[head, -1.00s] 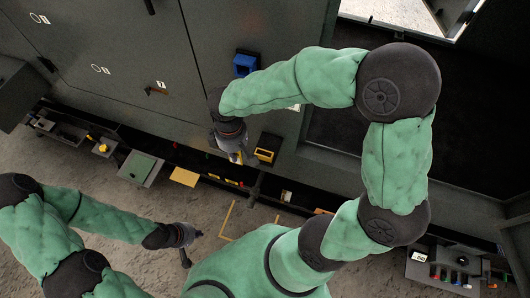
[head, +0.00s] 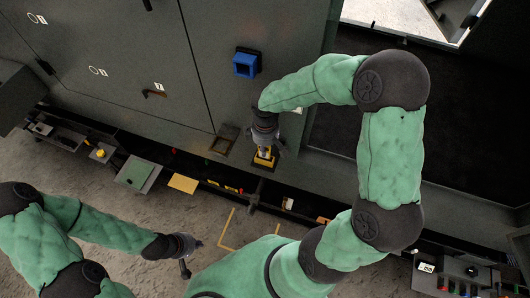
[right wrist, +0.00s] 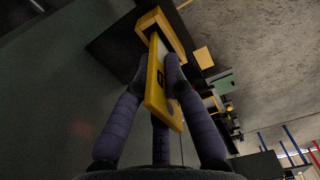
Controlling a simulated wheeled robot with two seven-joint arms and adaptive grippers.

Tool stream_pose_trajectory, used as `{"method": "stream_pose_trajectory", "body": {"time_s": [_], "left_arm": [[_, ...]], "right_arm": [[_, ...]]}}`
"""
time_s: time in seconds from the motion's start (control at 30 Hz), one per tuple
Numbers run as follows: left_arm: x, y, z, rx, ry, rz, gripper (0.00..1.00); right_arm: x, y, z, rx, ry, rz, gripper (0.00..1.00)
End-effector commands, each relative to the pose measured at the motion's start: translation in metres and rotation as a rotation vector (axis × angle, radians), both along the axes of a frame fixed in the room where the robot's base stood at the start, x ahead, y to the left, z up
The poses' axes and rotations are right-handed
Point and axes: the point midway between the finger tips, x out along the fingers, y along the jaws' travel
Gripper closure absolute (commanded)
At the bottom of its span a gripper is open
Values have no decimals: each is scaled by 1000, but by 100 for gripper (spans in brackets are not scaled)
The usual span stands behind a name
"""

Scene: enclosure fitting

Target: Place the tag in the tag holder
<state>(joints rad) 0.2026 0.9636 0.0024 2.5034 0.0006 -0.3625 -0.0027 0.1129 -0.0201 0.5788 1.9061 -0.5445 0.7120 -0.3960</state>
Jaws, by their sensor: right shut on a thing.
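In the right wrist view, a yellow tag (right wrist: 155,100) with a dark mark is gripped between the fingers of my right gripper (right wrist: 158,72). Its far end is close to a yellow-framed holder (right wrist: 152,21) on a dark block on the wall; I cannot tell whether they touch. In the head view, my right gripper (head: 265,146) is over the yellow holder (head: 263,160) and partly hides it. The tag cannot be told apart from the holder there. My left gripper (head: 189,256) is low, away from the wall, its fingers apart and empty.
A blue-framed holder (head: 246,64) is on the wall above, and a brown-framed one (head: 224,139) is just left of the yellow one. A dark shelf (head: 130,139) with small items runs below the wall. A dark opening (head: 470,130) lies to the right.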

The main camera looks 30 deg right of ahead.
Motion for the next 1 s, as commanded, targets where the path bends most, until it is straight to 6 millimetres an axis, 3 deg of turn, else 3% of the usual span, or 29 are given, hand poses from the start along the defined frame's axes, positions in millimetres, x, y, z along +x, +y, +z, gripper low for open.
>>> {"method": "stream_pose_trajectory", "body": {"time_s": [0.03, 0.13, 0.53, 0.57, 0.63, 1.0], "left_arm": [[0, 0, -6, 0, 0, 0, 100], [0, 0, -9, 0, 0, 0, 100], [0, 0, -11, 0, 0, 0, 100], [0, 0, -10, 0, 0, 0, 100], [0, 0, -10, 0, 0, 0, 100], [0, 0, -8, 0, 0, 0, 100]], "right_arm": [[-2, 1, -12, 0, 6, 1, 100], [-1, 1, -22, 1, 3, 2, 100], [-1, 1, -26, 1, 2, 1, 100], [-1, 1, -25, 1, 2, 1, 83], [-1, 1, -25, 1, 2, 1, 65], [-1, 1, -23, 1, 2, 1, 65]]}}
